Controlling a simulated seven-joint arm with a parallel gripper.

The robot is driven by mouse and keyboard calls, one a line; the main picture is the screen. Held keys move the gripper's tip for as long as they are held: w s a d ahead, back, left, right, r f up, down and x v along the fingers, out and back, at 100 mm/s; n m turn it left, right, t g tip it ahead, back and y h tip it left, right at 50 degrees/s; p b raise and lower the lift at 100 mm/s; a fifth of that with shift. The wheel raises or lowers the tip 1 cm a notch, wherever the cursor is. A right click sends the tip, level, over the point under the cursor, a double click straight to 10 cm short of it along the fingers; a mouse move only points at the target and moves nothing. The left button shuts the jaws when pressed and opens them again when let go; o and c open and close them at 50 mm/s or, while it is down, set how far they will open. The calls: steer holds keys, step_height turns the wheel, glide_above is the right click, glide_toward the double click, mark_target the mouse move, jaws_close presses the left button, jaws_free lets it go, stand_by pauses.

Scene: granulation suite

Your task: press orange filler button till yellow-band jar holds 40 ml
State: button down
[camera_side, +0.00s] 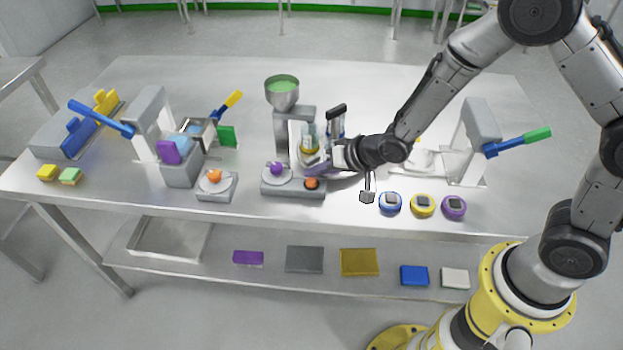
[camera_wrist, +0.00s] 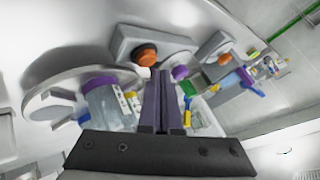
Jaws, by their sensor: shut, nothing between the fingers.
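The filler has a grey base (camera_side: 290,190) with an orange button (camera_side: 311,183) and a purple button (camera_side: 277,168). A hopper of green material (camera_side: 283,92) stands above it. The orange button also shows in the wrist view (camera_wrist: 147,54), just beyond my fingertips. My gripper (camera_side: 316,164) is shut and empty, close behind and above the orange button; I see no clear contact. A clear jar with a yellow band (camera_side: 309,144) stands behind my gripper, partly hidden. A clear jar (camera_wrist: 104,102) shows left of my fingers in the wrist view. Its fill level cannot be read.
A separate small unit with an orange knob (camera_side: 214,177) stands to the left. Blue (camera_side: 390,203), yellow (camera_side: 422,205) and purple (camera_side: 454,207) round pieces lie at the front right. A press with a green-tipped lever (camera_side: 535,136) stands right. The front table strip is mostly clear.

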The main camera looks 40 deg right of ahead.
mark_target(315, 183)
steer(key=shift+r, duration=0.25)
steer(key=shift+r, duration=2.45)
